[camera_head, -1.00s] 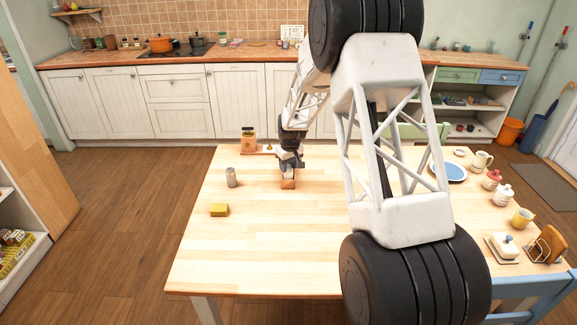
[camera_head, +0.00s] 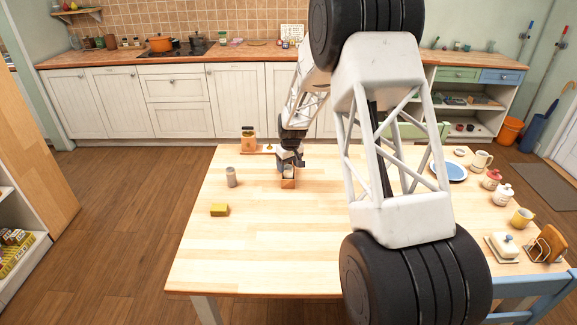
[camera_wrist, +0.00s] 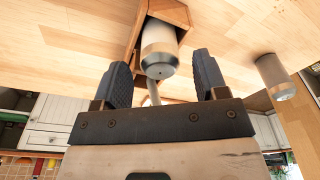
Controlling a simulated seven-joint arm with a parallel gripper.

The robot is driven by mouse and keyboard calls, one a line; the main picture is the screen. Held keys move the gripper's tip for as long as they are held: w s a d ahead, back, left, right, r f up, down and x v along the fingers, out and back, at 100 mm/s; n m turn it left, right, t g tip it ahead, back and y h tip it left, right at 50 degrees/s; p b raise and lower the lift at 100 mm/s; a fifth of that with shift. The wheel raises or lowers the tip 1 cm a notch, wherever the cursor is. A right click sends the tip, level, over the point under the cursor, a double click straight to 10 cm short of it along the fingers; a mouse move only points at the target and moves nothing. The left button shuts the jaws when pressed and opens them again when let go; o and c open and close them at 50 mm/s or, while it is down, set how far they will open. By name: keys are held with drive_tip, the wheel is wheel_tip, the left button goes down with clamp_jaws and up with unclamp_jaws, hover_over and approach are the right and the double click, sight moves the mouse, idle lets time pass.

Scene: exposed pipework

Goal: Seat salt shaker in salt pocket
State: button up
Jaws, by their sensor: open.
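A shaker with a pale body and metal cap (camera_wrist: 158,36) stands in a pocket of the small wooden caddy (camera_wrist: 175,12) in the wrist view; its base is hidden. In the head view the caddy (camera_head: 288,184) is on the table, with the pale shaker (camera_head: 290,171) partly showing in it. My gripper (camera_wrist: 160,68) is open, its two fingers apart on either side of the shaker's cap and not touching it. In the head view my gripper (camera_head: 292,161) is just behind and above the caddy. No label on the shaker is readable.
A second, greyish shaker (camera_head: 231,177) stands on the table left of the caddy; it also shows in the wrist view (camera_wrist: 274,76). A yellow block (camera_head: 219,210) lies nearer. A jar (camera_head: 249,140) stands behind on a board. The table's front middle is clear.

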wheel_tip(320, 180, up, 12)
drive_tip(key=s, duration=0.1)
drive_tip(key=shift+d, duration=0.4)
drive_tip(key=shift+f, duration=0.1)
idle(0.7)
drive_tip(key=shift+s, duration=0.1)
drive_tip(key=s+d+r+m, duration=0.2)
drive_tip(key=s+d+r, duration=0.4)
drive_tip(key=s+r, duration=0.5)
drive_tip(key=s+d+r+m, duration=0.1)
drive_tip(key=s+d+r, duration=0.5)
drive_tip(key=s, duration=0.9)
drive_tip(key=s+d+m, duration=0.2)
drive_tip(key=s+d, duration=0.1)
drive_tip(key=s, duration=1.4)
drive_tip(key=s+d+m+t+h, duration=0.1)
drive_tip(key=s+d, duration=0.2)
drive_tip(key=s, duration=1.4)
drive_tip(key=shift+s+d+f+m, duration=0.15)
drive_tip(key=shift+d+f+m, duration=0.1)
drive_tip(key=shift+m, duration=0.15)
